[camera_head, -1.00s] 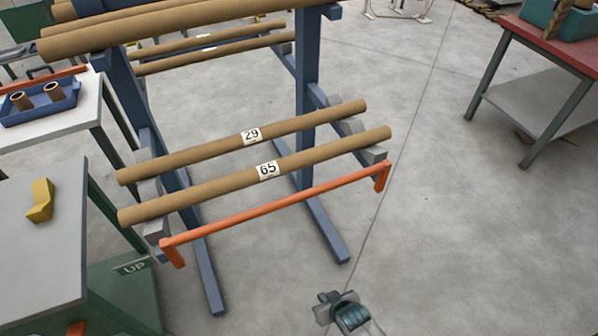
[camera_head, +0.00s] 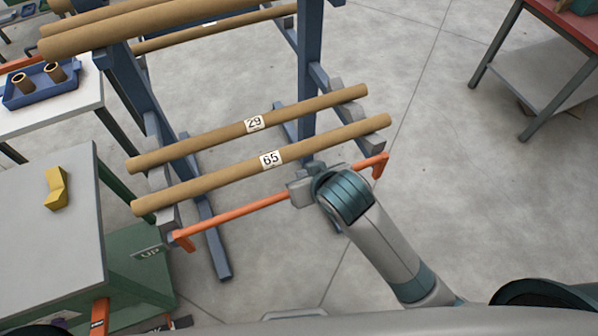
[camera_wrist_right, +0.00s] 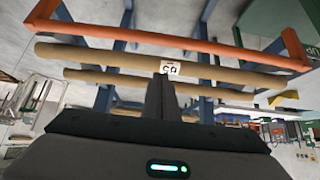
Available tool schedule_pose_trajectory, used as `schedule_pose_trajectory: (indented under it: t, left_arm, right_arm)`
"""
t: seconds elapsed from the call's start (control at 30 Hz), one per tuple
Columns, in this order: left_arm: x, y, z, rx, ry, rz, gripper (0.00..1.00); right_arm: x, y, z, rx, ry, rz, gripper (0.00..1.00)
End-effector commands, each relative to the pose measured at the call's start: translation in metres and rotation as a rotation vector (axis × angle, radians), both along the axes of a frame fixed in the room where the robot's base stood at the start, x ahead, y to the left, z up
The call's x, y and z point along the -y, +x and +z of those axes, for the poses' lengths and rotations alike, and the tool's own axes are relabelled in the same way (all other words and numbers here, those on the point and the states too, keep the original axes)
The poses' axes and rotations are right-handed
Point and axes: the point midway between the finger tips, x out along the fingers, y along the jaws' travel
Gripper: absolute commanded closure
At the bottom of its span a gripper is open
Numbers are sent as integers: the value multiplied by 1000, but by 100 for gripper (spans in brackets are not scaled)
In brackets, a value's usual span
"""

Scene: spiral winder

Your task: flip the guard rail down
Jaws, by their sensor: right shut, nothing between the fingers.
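The orange guard rail (camera_head: 240,212) runs along the front of the blue rack, before and below the cardboard tube labelled 65 (camera_head: 230,175). A short arm is at each of its ends. In the right wrist view the rail (camera_wrist_right: 170,38) crosses above the finger tips. My right gripper (camera_head: 300,191) is at the right half of the rail and hides part of it; I cannot tell whether they touch. In its own view the right gripper (camera_wrist_right: 162,85) is shut and empty, pointing toward the tubes. My left gripper is not in view.
A tube labelled 29 (camera_head: 210,138) lies behind tube 65. A green cart with a grey top (camera_head: 50,225) and a yellow block (camera_head: 57,188) stands close on the left. A red-topped table (camera_head: 570,28) is at the far right. The floor right of the rack is clear.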

Motion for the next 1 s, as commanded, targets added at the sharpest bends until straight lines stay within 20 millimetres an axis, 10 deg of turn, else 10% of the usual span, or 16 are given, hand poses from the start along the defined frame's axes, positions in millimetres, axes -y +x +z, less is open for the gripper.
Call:
schedule_pose_trajectory:
  t: [0.57,1.0]
  left_arm:
    - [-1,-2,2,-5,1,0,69]
    - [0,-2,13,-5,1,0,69]
  right_arm:
    - [-4,2,10,11,0,4,100]
    - [-12,28,-18,10,-2,4,100]
